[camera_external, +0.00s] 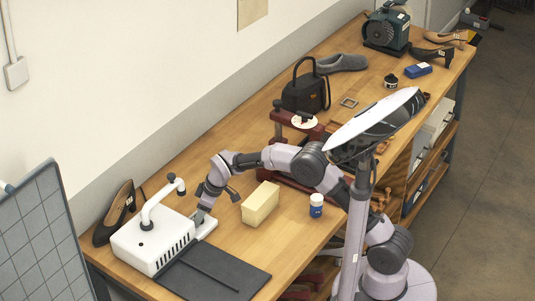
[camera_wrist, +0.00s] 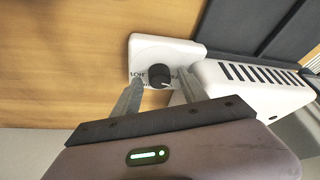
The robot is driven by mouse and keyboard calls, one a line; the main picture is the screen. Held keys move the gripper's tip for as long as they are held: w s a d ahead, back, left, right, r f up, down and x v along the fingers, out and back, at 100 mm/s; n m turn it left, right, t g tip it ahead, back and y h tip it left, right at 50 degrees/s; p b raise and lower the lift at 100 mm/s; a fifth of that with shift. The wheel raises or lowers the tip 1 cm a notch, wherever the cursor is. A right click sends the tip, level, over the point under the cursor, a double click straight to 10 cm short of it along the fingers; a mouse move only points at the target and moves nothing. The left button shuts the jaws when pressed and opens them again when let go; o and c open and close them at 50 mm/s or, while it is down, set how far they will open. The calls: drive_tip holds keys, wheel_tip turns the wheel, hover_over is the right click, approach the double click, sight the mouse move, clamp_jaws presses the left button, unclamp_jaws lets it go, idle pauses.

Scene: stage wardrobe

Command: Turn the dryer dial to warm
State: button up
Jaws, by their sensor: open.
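The dryer (camera_external: 152,242) is a white box with dark vent slots and a white curved pipe on top, at the front left of the bench. Its vented side also shows in the wrist view (camera_wrist: 245,92). The black round dial (camera_wrist: 160,77) sits on a small white panel (camera_wrist: 165,45) beside it. A label reading "LOW" is left of the dial; other lettering is partly hidden, and the pointer setting is unclear. My gripper (camera_wrist: 158,80) is open, with one finger on each side of the dial; contact cannot be told. In the external view my gripper (camera_external: 200,214) is down at the panel.
A dark mat (camera_external: 215,272) lies in front of the dryer. A pale yellow block (camera_external: 260,204) and a blue-and-white jar (camera_external: 316,206) stand to the right. A dark shoe (camera_external: 114,212) is behind the dryer. A black bag (camera_external: 305,92) stands farther back.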

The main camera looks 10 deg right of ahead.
clamp_jaws()
